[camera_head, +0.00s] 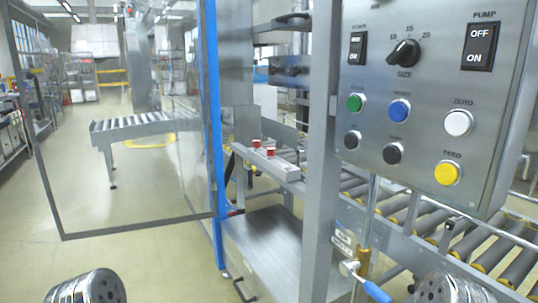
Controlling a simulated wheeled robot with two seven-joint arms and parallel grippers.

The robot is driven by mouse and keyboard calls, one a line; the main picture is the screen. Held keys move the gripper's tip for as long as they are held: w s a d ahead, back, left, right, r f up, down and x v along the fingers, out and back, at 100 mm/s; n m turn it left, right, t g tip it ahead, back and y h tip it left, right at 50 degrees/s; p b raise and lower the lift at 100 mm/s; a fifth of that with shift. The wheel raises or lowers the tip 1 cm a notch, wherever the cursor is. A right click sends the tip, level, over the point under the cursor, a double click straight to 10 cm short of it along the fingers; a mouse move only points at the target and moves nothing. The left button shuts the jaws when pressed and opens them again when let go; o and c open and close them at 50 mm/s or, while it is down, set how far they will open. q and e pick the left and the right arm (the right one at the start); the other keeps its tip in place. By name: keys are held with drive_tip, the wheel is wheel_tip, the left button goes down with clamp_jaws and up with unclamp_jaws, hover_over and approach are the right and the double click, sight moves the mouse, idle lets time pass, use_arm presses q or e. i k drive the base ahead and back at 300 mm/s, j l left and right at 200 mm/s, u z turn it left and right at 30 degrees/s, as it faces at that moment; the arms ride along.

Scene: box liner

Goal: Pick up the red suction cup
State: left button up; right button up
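Two small red round pieces with pale bases sit on a grey metal bar of the machine, near the middle of the head view. One red piece (256,143) is farther back; the other red piece (270,151) is closer. They are too small to tell whether either is a suction cup or a button. Shiny metal parts of my arms show at the bottom left and bottom right edges. No gripper fingers are in view.
A control panel (420,115) with coloured buttons fills the upper right. A blue-edged clear door (115,130) stands open at left. A roller conveyor (480,245) runs at lower right beside a blue-handled valve (376,292). Open floor (150,255) lies at lower left.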

sight(271, 154)
drive_tip(key=z, duration=0.6)
drive_tip(key=i+j+z, duration=0.1)
drive_tip(key=j+z, duration=0.35)
drive_tip(key=i+j+z, duration=0.1)
drive_tip(key=j+z, duration=0.2)
drive_tip(key=z, duration=0.15)
drive_tip(key=j+z, duration=0.35)
drive_tip(key=z, duration=0.15)
drive_tip(key=j+z, duration=0.1)
drive_tip(key=j, duration=0.3)
drive_tip(key=k+j, duration=0.15)
drive_tip(key=j, duration=0.3)
drive_tip(key=k+j+z, duration=0.15)
drive_tip(key=j, duration=0.65)
drive_tip(key=k+j+z, duration=0.15)
drive_tip(key=j, duration=0.25)
drive_tip(key=k+j, duration=0.1)
drive_tip(key=j, duration=0.3)
drive_tip(key=k+j+z, duration=0.15)
drive_tip(key=j, duration=0.25)
